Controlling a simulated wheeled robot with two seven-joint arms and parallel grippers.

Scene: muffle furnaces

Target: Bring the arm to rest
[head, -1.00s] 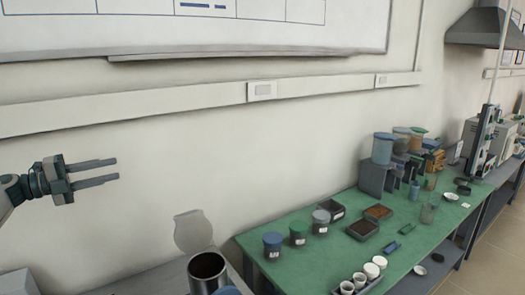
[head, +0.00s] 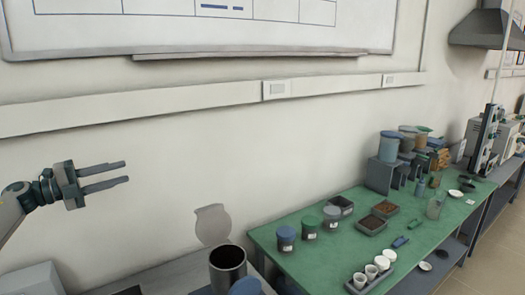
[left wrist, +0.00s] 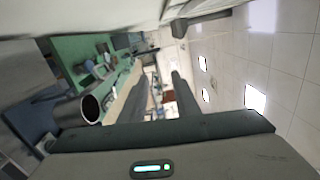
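My left gripper (head: 126,172) comes in from the left in the head view. It is raised in front of the pale wall, its two fingers pointing right and a little apart, with nothing between them. The left wrist view also shows the two fingers of the left gripper (left wrist: 162,88) apart and empty, with the room tilted behind them. My right gripper does not show in either view.
A green table (head: 317,254) holds lidded jars (head: 286,238), trays and small white cups. An open dark metal cylinder (head: 228,266) stands at the lower middle. A whiteboard (head: 200,35) hangs above. The space around the left gripper is free.

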